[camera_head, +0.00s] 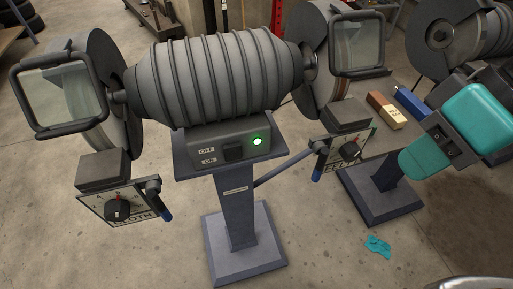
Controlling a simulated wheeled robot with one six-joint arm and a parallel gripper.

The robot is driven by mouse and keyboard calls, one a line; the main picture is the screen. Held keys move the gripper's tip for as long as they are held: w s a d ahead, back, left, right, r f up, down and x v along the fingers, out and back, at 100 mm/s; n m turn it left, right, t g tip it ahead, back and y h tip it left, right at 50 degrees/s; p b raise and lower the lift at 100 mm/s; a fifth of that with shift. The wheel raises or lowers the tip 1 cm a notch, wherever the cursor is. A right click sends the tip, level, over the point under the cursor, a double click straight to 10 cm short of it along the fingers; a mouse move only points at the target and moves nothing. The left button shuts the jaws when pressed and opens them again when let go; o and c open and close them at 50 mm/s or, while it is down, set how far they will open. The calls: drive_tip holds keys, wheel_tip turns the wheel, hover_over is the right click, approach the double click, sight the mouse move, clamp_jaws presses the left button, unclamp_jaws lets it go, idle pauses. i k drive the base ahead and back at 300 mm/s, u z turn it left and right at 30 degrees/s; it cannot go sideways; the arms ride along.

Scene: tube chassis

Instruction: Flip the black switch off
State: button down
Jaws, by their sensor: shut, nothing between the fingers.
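The black switch (234,153) sits on the grey panel (221,146) below the ribbed grey motor body (215,75) of a bench grinder. White OFF and ON labels are left of the switch, OFF above ON. A round green light (257,141) glows to its right. The switch is too small and dark for me to tell which way it is tipped. Nothing covers the switch. I see no gripper that I can make out in this view.
The grinder stands on a grey pedestal (238,215). Clear shields (62,95) and dial boxes flank the panel. A teal machine (478,115) stands at right, near another pedestal base (380,205). A teal scrap (378,246) lies on the floor. Front floor is mostly clear.

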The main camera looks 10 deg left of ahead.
sight(232, 152)
drive_tip(key=z, duration=1.2)
drive_tip(key=k, duration=1.2)
drive_tip(key=u, duration=0.65)
